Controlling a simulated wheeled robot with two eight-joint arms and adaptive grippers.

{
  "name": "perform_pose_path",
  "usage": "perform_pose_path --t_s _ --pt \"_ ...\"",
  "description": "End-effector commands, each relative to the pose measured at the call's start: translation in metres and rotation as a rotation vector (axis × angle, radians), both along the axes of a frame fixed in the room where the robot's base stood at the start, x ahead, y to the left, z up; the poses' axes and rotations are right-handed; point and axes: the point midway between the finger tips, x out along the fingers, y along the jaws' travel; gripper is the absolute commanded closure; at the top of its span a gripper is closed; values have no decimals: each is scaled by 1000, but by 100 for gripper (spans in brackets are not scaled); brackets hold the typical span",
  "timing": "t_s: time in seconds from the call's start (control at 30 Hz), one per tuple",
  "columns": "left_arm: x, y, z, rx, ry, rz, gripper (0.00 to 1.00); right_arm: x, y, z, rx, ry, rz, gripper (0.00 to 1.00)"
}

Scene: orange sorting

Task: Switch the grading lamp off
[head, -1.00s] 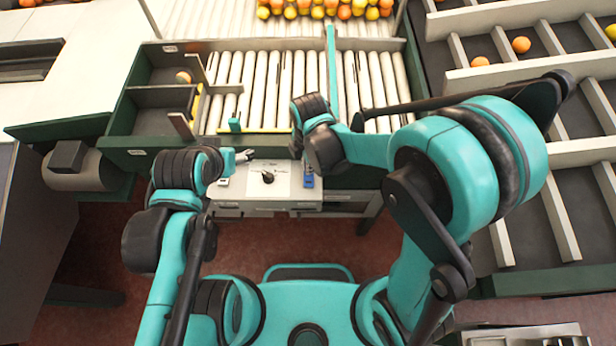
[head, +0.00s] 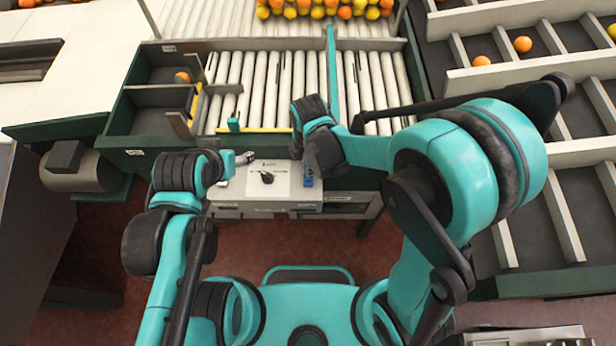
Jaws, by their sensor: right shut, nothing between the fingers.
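A small panel with a white plate (head: 283,187) sits at the front of the roller table. A dark knob (head: 267,177) stands on the plate; I cannot read its setting. A small blue part (head: 308,182) shows at the plate's right edge. My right gripper (head: 308,171) is shut and empty, mostly hidden below its dark wrist, close above the panel's right side. I cannot tell whether it touches anything. My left gripper (head: 243,158) is at the panel's upper left, small and partly hidden; its opening is unclear. I cannot make out the grading lamp or whether it is lit.
The roller table (head: 285,85) lies behind the panel, with a teal divider (head: 332,75) along it. A dark green bin (head: 150,122) stands at its left. Several oranges and yellow fruits (head: 318,11) lie at the back. A slatted rack (head: 500,75) fills the right side.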

Motion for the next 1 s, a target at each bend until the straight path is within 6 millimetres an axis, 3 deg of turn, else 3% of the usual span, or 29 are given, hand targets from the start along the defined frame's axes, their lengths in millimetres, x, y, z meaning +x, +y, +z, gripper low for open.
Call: perform_pose_path --t_s 0.8,1.0 --pt "0 0 48 0 0 0 35 0 0 67 0 0 0 100" --pt "0 0 49 0 0 0 35 0 0 69 0 0 0 100"
